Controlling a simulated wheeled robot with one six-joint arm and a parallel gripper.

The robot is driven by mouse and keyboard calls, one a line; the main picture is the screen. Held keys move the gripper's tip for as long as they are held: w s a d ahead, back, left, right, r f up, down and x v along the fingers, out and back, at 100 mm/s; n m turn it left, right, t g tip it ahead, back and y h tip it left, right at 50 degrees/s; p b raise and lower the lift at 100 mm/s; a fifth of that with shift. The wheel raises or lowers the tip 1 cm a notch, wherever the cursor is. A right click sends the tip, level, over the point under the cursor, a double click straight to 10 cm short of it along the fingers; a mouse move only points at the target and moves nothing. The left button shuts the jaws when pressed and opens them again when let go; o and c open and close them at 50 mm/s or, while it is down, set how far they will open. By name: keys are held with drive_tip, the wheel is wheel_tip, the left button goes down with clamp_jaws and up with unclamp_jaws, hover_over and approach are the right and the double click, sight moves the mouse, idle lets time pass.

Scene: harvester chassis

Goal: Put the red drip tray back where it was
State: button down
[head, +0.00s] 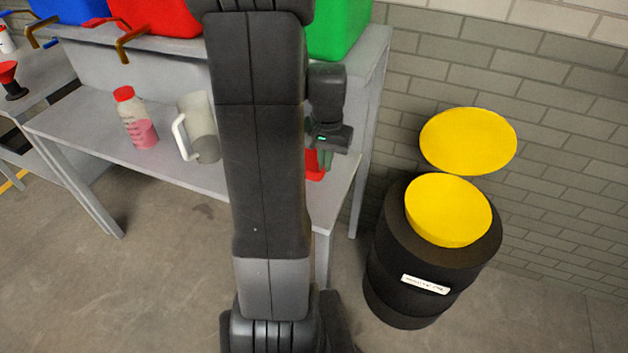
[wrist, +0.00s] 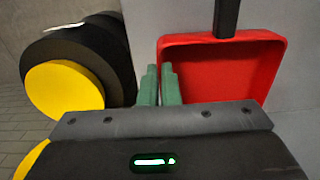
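The red drip tray (wrist: 222,70) is a shallow square pan with a dark handle (wrist: 226,18) at its far side in the wrist view. My green fingertips (wrist: 160,86) are close together at its left wall, one on each side, and look shut on it. In the head view my gripper (head: 322,158) points down over the right end of the grey bench (head: 340,190). Only a small red part of the tray (head: 316,168) shows there; my arm and gripper hide the rest. I cannot tell whether the tray touches the bench.
A black drum (head: 405,265) with a yellow funnel (head: 448,212) and raised yellow lid (head: 468,141) stands right of the bench. A clear jug (head: 203,135) and a red-capped bottle (head: 134,118) stand on the bench. Colored containers, including a green one (head: 335,28), stand on the upper shelf.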

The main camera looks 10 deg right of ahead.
wheel_tip(320, 180, down, 7)
drive_tip(key=shift+f, duration=0.15)
idle(0.4)
drive_tip(key=shift+f, duration=0.15)
drive_tip(key=c, duration=1.6)
unclamp_jaws()
drive_tip(key=shift+c, duration=0.2)
wheel_tip(320, 180, up, 12)
drive_tip(key=shift+r, duration=0.2)
